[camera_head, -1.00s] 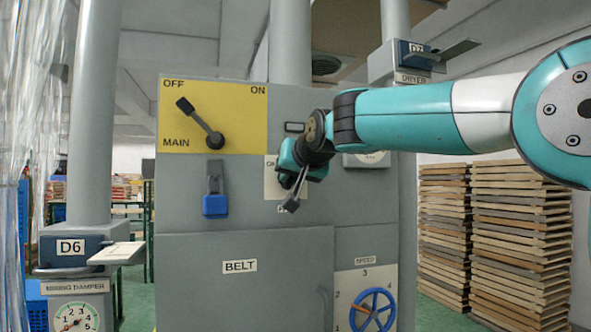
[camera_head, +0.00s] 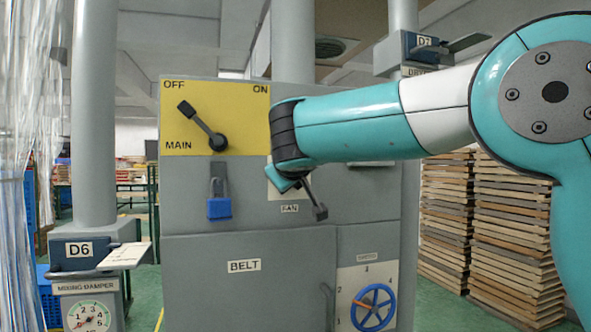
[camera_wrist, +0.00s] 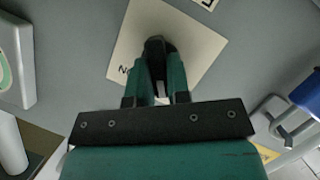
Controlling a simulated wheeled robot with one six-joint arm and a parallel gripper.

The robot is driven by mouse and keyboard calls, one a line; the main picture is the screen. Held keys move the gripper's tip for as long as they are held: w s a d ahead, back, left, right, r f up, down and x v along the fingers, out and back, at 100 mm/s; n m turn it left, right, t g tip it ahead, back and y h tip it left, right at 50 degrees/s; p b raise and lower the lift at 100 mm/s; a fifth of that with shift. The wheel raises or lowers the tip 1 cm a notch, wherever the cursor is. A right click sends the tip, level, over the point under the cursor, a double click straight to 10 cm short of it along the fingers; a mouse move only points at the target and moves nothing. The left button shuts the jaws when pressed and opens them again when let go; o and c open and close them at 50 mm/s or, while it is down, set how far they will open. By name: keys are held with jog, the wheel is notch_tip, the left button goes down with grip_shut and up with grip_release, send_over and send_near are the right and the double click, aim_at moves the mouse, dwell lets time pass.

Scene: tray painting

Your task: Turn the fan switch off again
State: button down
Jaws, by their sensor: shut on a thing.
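The fan switch's cream plate (camera_head: 272,185) is on the grey cabinet, above the FAN label, mostly hidden by my arm. Letters at the plate's left edge are partly covered.
The yellow MAIN plate (camera_head: 237,95) with its lever toward OFF is up and left. A blue padlock (camera_head: 219,207) hangs below it. A blue handwheel (camera_head: 373,307) is at lower right. Stacked boards (camera_head: 490,215) stand right of the cabinet; damper box D6 (camera_head: 85,250) is at left.

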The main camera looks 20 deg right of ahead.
jog(key=shift+n+h+p, duration=0.3)
jog(key=shift+n+p, duration=0.05)
jog(key=shift+n, duration=0.25)
jog(key=shift+f, duration=0.1)
jog(key=c, duration=1.1)
grip_release()
jog(key=b+v, duration=0.1)
jog(key=v, duration=0.7)
jog(key=b+v, duration=0.1)
jog(key=v, duration=0.8)
jog(key=shift+s+a+f, duration=0.15)
jog(key=shift+s, duration=0.05)
